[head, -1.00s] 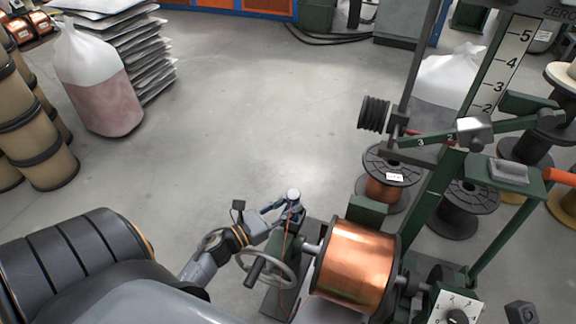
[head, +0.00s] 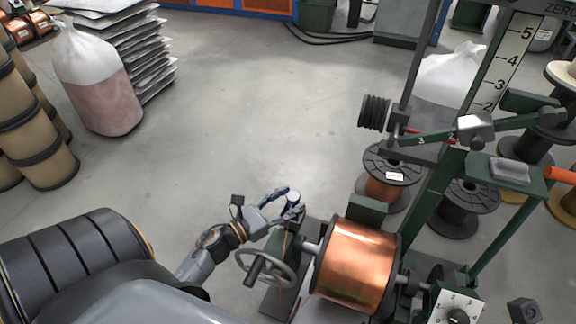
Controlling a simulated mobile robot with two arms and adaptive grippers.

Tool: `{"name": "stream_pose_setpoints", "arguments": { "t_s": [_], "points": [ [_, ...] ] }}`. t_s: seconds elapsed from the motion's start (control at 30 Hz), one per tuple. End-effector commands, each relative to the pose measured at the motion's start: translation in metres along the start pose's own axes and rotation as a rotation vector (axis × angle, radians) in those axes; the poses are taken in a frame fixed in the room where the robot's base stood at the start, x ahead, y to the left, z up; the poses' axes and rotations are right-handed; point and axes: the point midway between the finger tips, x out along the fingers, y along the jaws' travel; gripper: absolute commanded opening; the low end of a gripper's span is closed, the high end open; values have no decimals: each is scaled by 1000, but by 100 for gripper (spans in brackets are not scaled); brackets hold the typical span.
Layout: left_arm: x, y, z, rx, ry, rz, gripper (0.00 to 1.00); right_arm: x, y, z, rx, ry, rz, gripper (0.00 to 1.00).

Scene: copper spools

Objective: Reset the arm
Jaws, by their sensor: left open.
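My left gripper (head: 286,200) is in the lower middle of the head view, at the end of my left arm, which comes in from the lower left. Its fingers are apart, close to the small light-capped post top (head: 293,197) of the green winding machine. Whether a finger touches that top I cannot tell. I see nothing held between the fingers. A spool of copper wire (head: 356,265) sits on the machine just right of the gripper. A grey handwheel (head: 266,267) is below the gripper. My right gripper is not in view.
A green upright frame with a numbered scale (head: 503,62) rises at the right, with several spools (head: 389,178) around it. A plastic bag (head: 98,85), stacked sheets (head: 135,45) and brown drums (head: 35,130) stand at the left. The middle floor is clear.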

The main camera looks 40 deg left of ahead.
Motion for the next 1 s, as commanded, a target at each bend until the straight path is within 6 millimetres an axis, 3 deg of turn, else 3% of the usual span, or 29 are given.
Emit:
{"name": "stream_pose_setpoints", "arguments": {
  "t_s": [0.33, 0.5, 0.77, 0.87, 1.0],
  "points": [
    [1, 0, 66, 6, -1, -3, 53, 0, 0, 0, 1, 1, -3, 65],
    [1, 0, 80, 2, 0, -1, 53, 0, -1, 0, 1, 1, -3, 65],
    [2, -4, 84, -25, -9, -9, 53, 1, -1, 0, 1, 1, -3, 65],
    [8, -28, 97, -171, -50, -64, 53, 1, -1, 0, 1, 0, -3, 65],
    [15, -96, 146, -640, -161, -264, 53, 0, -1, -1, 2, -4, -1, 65]
  ]
}}
